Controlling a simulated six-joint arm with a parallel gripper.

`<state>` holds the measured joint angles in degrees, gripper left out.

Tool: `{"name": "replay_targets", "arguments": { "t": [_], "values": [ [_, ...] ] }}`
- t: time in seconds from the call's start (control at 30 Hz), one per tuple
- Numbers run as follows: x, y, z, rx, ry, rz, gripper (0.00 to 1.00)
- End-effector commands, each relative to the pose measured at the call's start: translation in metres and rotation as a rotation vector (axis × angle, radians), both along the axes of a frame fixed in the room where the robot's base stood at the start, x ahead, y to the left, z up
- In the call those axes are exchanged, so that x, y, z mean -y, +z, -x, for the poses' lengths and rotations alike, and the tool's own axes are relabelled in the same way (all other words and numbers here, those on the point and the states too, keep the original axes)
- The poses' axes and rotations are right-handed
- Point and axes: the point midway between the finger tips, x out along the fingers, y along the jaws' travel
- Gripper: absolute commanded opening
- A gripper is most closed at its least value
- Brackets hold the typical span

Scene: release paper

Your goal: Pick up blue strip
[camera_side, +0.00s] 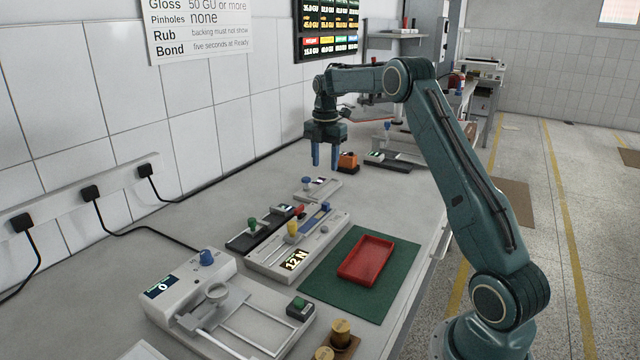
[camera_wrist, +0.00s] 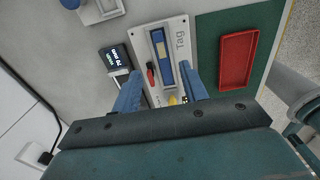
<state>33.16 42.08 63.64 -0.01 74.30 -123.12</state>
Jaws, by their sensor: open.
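The blue strip (camera_wrist: 163,66) lies lengthwise in the slot of a white fixture marked "Tag" (camera_wrist: 181,30) in the wrist view. In the side view the strip (camera_side: 312,219) is small, on the right part of the fixture (camera_side: 277,262). My gripper (camera_side: 325,163) has blue fingers, is open and empty, and hangs pointing down well above the bench. In the wrist view its fingers (camera_wrist: 160,80) appear on either side of the strip, apart from it. The strip's near end is close to the gripper body and partly hard to see.
A red tray (camera_side: 366,260) sits on a green mat (camera_side: 395,290) right of the fixture. A white machine (camera_side: 190,285) is at the front left.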

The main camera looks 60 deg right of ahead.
Motion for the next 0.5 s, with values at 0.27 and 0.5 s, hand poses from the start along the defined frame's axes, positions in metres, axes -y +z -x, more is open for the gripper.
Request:
{"name": "replay_targets", "arguments": {
  "t": [0.27, 0.5],
  "values": [
    [0.001, -0.005, 0.000, -0.001, 0.002, 0.000, 0.44],
    [0.000, -0.031, 0.000, -0.003, 0.001, -0.002, 0.44]
  ]
}}
